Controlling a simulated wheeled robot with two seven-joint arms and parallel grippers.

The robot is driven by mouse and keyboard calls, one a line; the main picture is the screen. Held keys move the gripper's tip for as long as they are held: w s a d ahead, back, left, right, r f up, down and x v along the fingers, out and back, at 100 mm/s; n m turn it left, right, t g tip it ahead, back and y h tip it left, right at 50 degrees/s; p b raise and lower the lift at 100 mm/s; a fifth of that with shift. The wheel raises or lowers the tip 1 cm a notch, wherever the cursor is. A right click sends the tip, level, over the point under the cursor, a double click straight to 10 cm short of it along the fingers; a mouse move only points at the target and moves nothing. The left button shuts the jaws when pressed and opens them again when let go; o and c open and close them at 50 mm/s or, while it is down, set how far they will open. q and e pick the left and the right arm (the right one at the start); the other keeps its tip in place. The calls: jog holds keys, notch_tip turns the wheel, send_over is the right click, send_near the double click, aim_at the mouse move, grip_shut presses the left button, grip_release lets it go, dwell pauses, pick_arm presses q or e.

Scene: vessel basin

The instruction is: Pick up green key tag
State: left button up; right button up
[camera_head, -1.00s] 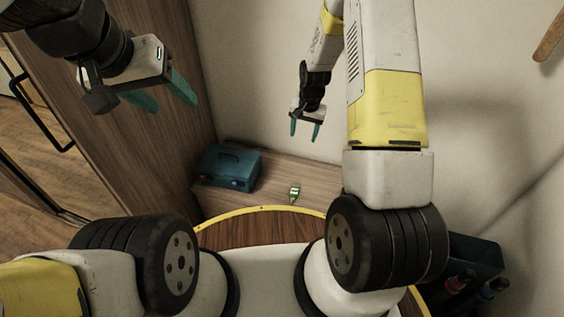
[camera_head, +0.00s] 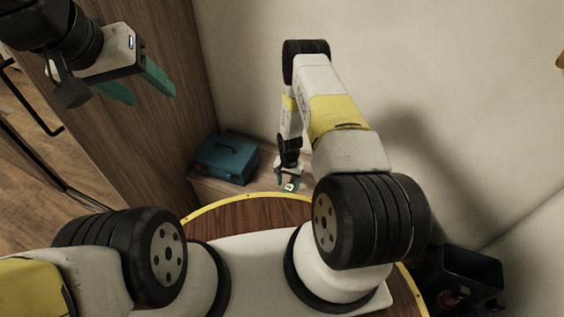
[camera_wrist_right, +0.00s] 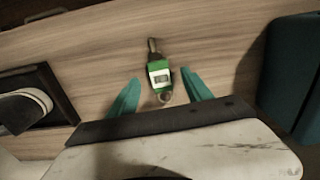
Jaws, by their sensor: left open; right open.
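The green key tag (camera_wrist_right: 160,76) lies on the wooden surface in the right wrist view, with a metal key at its far end and a ring at its near end. In the head view the tag (camera_head: 289,187) is small and partly covered by my right gripper (camera_head: 289,184). In the right wrist view my right gripper (camera_wrist_right: 160,88) is open, and its teal fingers stand on either side of the tag's near part. I cannot tell whether they touch it. My left gripper (camera_head: 140,88) is open and empty, up high at the left.
A teal toolbox (camera_head: 226,160) stands on the wooden shelf left of the tag; its side also shows at the right wrist view's right edge (camera_wrist_right: 290,72). A dark bin (camera_head: 462,277) is at the lower right. A wooden cabinet (camera_head: 150,100) rises on the left.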

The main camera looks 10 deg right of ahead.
jog(key=shift+f, duration=1.45)
grip_shut()
jog(key=shift+r, duration=0.1)
jog(key=shift+r, duration=0.55)
notch_tip(320, 180, up, 2)
jog(key=shift+r, duration=0.1)
jog(key=s+a+r, duration=0.2)
jog(key=s+a, duration=0.7)
jog(key=s, duration=0.4)
jog(key=w+d+r+n, duration=0.2)
jog(key=w+r, duration=0.2)
jog(key=r, duration=0.5)
jog(key=w+d+r+n, duration=0.1)
jog(key=w+r, duration=0.3)
jog(key=r, duration=0.5)
jog(key=d+r+n, duration=0.1)
jog(key=d+r, duration=0.1)
jog(key=r, duration=0.6)
jog(key=d+r+n, duration=0.2)
jog(key=d+r, duration=0.1)
jog(key=r, duration=0.5)
jog(key=shift+d, duration=0.2)
